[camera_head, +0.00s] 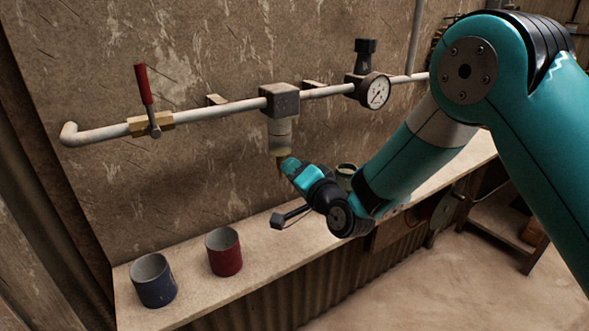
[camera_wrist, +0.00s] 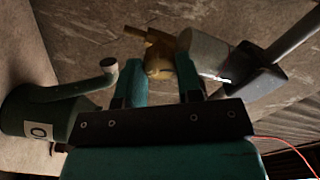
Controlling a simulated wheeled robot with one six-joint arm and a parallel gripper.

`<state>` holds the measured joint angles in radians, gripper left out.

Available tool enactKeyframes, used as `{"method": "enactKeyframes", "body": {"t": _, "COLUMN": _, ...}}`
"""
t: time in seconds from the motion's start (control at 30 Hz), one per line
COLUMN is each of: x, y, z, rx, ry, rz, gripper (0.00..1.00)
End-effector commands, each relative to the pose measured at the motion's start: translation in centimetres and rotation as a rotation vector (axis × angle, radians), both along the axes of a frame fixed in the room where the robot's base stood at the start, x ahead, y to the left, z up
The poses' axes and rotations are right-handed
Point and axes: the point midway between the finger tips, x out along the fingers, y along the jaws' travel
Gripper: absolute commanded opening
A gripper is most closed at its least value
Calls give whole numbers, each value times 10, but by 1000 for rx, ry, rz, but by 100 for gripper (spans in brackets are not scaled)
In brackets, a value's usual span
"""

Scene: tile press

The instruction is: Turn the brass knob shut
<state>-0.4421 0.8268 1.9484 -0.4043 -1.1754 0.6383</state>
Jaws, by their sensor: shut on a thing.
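The brass knob (camera_wrist: 158,60) sits at the end of the pale cylinder (camera_wrist: 207,52) in the wrist view. My gripper (camera_wrist: 160,82) has its two teal fingers on either side of the knob, shut on it. In the head view the cylinder (camera_head: 280,133) hangs under a dark block on the wall pipe. My gripper (camera_head: 283,167) reaches its lower end from the right. The knob is mostly hidden there.
A red-handled valve (camera_head: 145,90) and a dial gauge (camera_head: 375,92) sit on the pipe (camera_head: 215,111). A blue cup (camera_head: 155,285) and a red cup (camera_head: 225,258) stand on the shelf (camera_head: 290,262). A green can (camera_wrist: 38,118) is close to my gripper.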

Motion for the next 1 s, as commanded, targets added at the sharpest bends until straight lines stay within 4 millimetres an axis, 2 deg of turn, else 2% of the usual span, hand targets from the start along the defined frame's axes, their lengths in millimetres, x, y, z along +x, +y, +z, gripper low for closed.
{"method": "enactKeyframes", "body": {"t": 0.5, "x": 1, "y": -1, "z": 1, "rx": 267, "ry": 180, "rz": -2, "gripper": 10}}
{"method": "enactKeyframes", "body": {"t": 1.0, "x": 1, "y": -1, "z": 0, "rx": 312, "ry": 210, "rz": -2, "gripper": 10}}
